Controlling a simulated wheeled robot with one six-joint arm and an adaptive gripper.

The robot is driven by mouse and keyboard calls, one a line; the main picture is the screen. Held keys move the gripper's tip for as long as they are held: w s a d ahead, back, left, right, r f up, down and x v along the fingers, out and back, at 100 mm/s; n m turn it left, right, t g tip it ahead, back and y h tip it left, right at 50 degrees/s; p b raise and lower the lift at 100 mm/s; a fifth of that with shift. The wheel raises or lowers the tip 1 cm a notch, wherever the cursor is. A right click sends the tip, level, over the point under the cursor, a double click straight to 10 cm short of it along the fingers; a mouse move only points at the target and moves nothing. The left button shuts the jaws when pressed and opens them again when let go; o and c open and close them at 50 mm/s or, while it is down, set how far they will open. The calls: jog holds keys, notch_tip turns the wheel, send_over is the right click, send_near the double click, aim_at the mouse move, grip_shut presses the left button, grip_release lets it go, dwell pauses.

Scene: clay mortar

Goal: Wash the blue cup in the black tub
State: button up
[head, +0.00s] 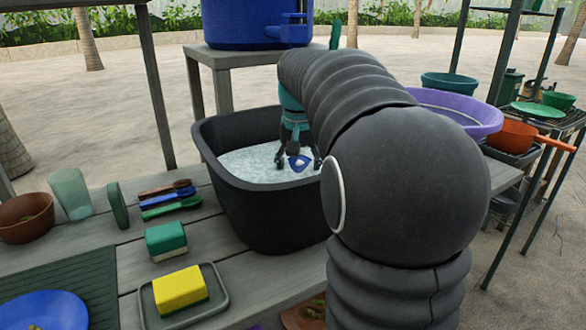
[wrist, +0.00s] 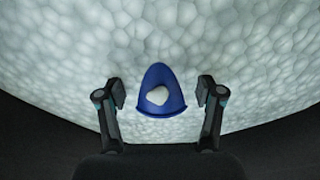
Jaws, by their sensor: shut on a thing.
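The black tub (head: 275,215) stands on the grey slatted table and holds white foamy water (head: 246,163); the foam (wrist: 60,60) fills most of the wrist view. The blue cup (head: 299,165) is low in the tub, with only a small blue part showing above the foam. In the wrist view the blue cup (wrist: 152,80) lies between the two fingers with a white blob of foam on it; its rest is hidden. My gripper (head: 299,158) reaches down into the tub and is shut on the cup, a finger at each side (wrist: 161,92).
A yellow sponge (head: 180,289) on a grey tray, a green sponge (head: 166,238), coloured spoons (head: 168,197), a glass (head: 70,193) and a brown bowl (head: 28,217) lie left of the tub. A blue plate (head: 45,312) is front left. A purple basin (head: 455,112) is behind my arm.

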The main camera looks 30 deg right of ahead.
aim_at(293, 165)
jog(key=shift+w+a, duration=0.2)
jog(key=shift+a, duration=0.45)
jog(key=shift+w+a, duration=0.15)
jog(key=shift+a, duration=0.45)
jog(key=shift+s+d+p, duration=0.2)
jog(key=shift+d+p, duration=0.2)
jog(key=shift+d, duration=0.25)
jog(key=shift+r+p, duration=0.8)
jog(key=shift+r, duration=0.65)
notch_tip(293, 165, up, 17)
jog(key=shift+f, duration=0.15)
dwell(0.4)
